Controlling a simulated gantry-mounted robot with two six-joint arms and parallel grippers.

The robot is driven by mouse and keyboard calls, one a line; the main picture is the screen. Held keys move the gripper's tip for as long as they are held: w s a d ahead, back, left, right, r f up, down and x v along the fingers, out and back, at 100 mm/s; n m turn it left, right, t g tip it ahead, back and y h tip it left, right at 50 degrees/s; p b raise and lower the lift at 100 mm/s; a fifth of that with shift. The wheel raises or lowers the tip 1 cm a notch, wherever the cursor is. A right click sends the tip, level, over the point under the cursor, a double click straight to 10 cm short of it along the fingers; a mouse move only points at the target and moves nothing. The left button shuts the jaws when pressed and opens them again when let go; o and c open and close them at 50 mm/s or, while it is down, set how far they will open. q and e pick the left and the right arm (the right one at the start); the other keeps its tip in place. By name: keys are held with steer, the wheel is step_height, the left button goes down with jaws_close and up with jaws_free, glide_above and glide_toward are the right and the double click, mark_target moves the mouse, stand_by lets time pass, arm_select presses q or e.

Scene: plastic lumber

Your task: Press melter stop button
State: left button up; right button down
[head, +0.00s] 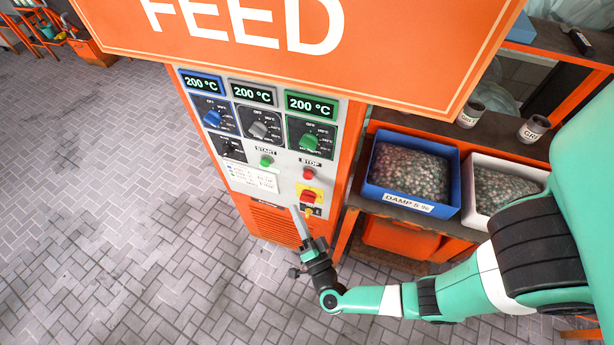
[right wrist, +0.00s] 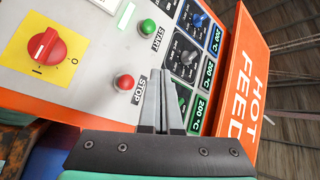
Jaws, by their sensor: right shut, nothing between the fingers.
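The orange melter cabinet has a light control panel (head: 250,180) facing me. The red stop button (head: 308,174) sits on its right side under a STOP label; it also shows in the right wrist view (right wrist: 124,83). The green start button (head: 266,161) is to its left, and in the right wrist view (right wrist: 148,27) it is above the stop button. My right gripper (head: 298,212) is shut and empty, in front of the panel's lower part, below the stop button in the head view. In the right wrist view its fingertips (right wrist: 160,74) appear just right of the button, apart from it. My left gripper is not in view.
A red rotary switch on a yellow plate (head: 309,196) is below the stop button. Three knobs and displays reading 200 °C (head: 252,94) are above. A blue bin (head: 449,199) and a white bin (head: 482,159) stand on the right shelf.

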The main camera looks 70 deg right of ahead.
steer(key=b, duration=0.2)
glide_toward(304, 175)
steer(key=w+d, duration=0.1)
steer(key=w+r, duration=0.1)
steer(key=w, duration=0.1)
steer(key=w+d, duration=0.1)
steer(key=shift+w+d+r, duration=0.2)
steer(key=shift+w+d, duration=0.05)
steer(key=shift+d, duration=0.1)
steer(key=shift+d, duration=0.15)
stand_by(1.3)
steer(key=shift+d, duration=0.3)
steer(key=shift+d, duration=0.5)
stand_by(0.7)
steer(key=shift+a, duration=0.9)
steer(key=shift+p, duration=0.3)
